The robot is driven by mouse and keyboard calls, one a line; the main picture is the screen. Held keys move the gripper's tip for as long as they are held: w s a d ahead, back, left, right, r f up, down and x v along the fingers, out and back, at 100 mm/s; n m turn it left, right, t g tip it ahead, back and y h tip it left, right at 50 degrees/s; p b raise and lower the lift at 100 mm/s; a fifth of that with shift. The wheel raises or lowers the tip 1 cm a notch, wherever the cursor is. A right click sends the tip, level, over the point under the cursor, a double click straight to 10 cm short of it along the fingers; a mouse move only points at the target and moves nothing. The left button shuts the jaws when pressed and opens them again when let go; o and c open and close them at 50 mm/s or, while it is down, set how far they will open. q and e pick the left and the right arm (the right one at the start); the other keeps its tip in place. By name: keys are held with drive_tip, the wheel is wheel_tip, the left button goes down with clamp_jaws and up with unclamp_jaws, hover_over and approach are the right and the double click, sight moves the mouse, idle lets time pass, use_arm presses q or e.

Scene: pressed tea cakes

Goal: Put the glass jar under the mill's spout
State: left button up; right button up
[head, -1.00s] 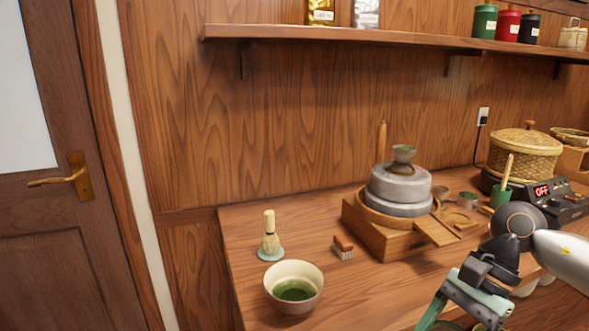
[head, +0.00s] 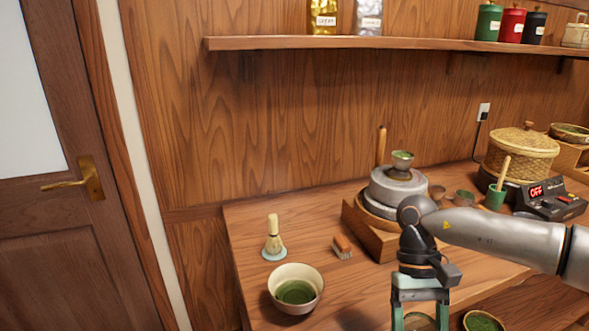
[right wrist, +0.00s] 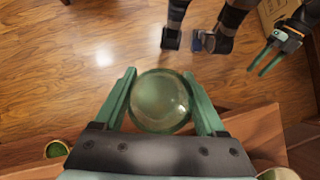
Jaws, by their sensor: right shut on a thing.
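The mill (head: 396,183) is a grey stone with a small cup on top and an upright handle, set on a wooden base (head: 364,232). My right arm crosses in front of it and hides its spout side. My right gripper (head: 420,314) points down in front of the mill, near the bottom of the head view. It is shut on the glass jar (right wrist: 161,101), a round, clear greenish vessel between the green fingers in the right wrist view. My left gripper (right wrist: 268,60) shows only in the right wrist view, away from the jar, with its fingers apart and empty.
A bowl of green tea (head: 295,289), a whisk on a stand (head: 273,240) and a small brush (head: 342,246) stand left of the mill. A green-filled round container (head: 483,322) is at the lower right. A heater reading OFF (head: 548,198) is at the right.

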use_arm(q)
drive_tip(key=r+p, duration=0.1)
drive_tip(key=a+r+p, duration=0.1)
drive_tip(key=r+p, duration=0.1)
drive_tip(key=s+r+p, duration=0.1)
drive_tip(key=r+p, duration=0.1)
drive_tip(key=shift+s+a, duration=0.1)
drive_tip(key=shift+a, duration=0.2)
use_arm(e)
wheel_tip(320, 180, up, 6)
drive_tip(key=s, duration=0.2)
drive_tip(key=shift+w+a, duration=0.15)
